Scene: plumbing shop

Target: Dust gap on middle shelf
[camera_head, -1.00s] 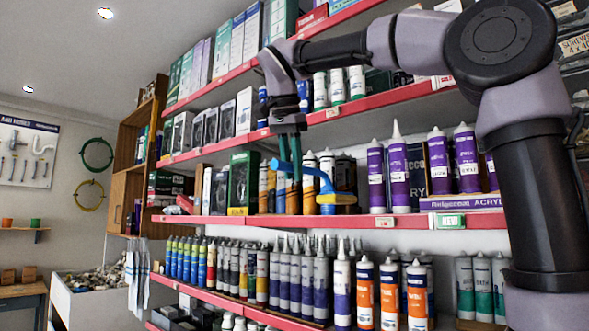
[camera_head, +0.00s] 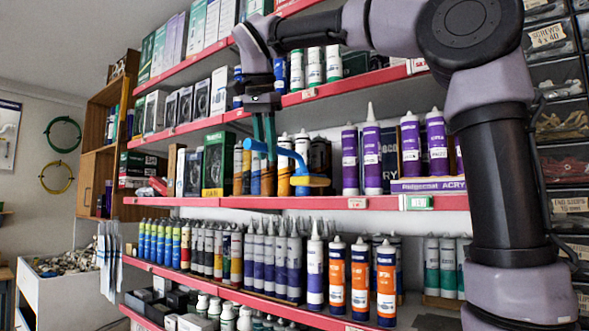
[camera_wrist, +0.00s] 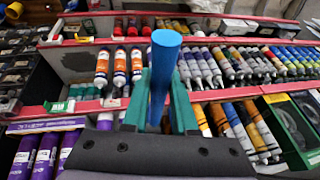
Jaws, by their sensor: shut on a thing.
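My gripper (camera_head: 264,128) has green-blue fingers and is shut on the blue handle of a duster (camera_head: 258,147). The duster's blue frame bends right to a yellow pad (camera_head: 310,181), which is in front of the middle shelf (camera_head: 300,203), just above its red edge. I cannot tell whether the pad touches the shelf. In the wrist view the blue handle (camera_wrist: 160,80) stands between the fingers; the pad is not seen there. On the middle shelf, a narrow gap (camera_head: 335,182) lies between the yellow-and-white tubes (camera_head: 285,165) and the purple tubes (camera_head: 372,158). Dust cannot be made out.
A green box (camera_head: 217,162) stands left of the yellow tubes. The shelf below holds rows of tubes, with orange ones (camera_head: 361,285) at the front. The shelf above holds boxes and white tubes (camera_head: 314,66). Parts drawers (camera_head: 555,90) stand at the right.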

